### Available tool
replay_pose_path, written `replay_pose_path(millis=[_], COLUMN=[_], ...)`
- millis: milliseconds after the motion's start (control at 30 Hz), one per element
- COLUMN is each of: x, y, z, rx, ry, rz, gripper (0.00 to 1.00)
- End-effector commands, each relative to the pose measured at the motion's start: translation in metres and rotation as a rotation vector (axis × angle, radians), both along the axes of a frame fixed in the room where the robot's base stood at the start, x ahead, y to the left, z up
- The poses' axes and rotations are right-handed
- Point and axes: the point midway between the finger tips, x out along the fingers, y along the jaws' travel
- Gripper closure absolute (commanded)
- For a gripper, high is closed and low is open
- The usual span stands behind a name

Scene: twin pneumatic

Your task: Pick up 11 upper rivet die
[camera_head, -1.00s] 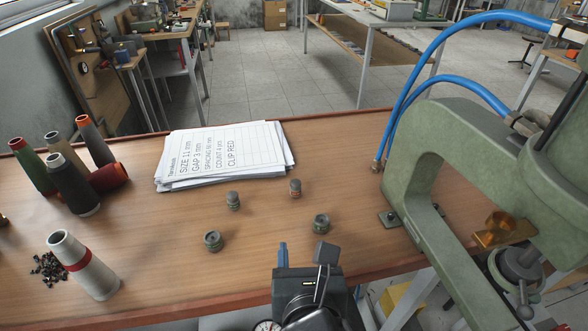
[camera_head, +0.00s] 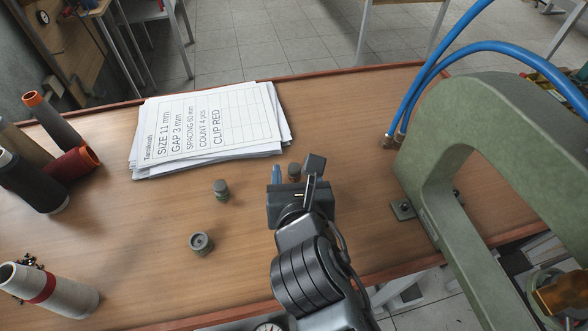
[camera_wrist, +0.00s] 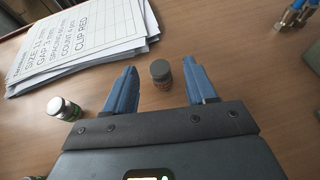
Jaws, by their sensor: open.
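Small dark round dies stand on the wooden table; their numbers are too small to read. One die with a reddish mark on its side (camera_wrist: 161,74) stands upright between the blue fingers of my gripper (camera_wrist: 160,68), with space on both sides. In the head view this die (camera_head: 294,172) shows just past my gripper (camera_head: 296,178). My gripper is open and empty. A similar capped die with green on its side (camera_head: 221,190) stands to the left, also in the wrist view (camera_wrist: 63,108). A wider, hollow-topped die (camera_head: 201,243) stands nearer the front.
A stack of papers (camera_head: 210,125) reads "SIZE 11 mm" and "CLIP RED". A green press (camera_head: 425,150) with blue hoses (camera_head: 412,85) stands at right.

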Motion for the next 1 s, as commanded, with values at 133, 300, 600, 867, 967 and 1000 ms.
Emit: replay_pose_path(millis=[133, 300, 600, 867, 967, 1000], x=[0.021, 0.038, 0.042, 0.041, 0.041, 0.041], y=[0.002, 0.005, 0.005, 0.006, 0.005, 0.005], z=[-0.006, -0.015, -0.017, -0.017, -0.017, -0.017], rx=[-0.001, 0.000, 0.000, 0.000, 0.000, 0.000], ry=[0.000, 0.000, 0.000, 0.000, 0.000, 0.000], rz=[-0.003, -0.001, 0.000, 0.000, 0.000, 0.000], gripper=[0.44, 0.44, 0.44, 0.69, 0.79, 0.82])
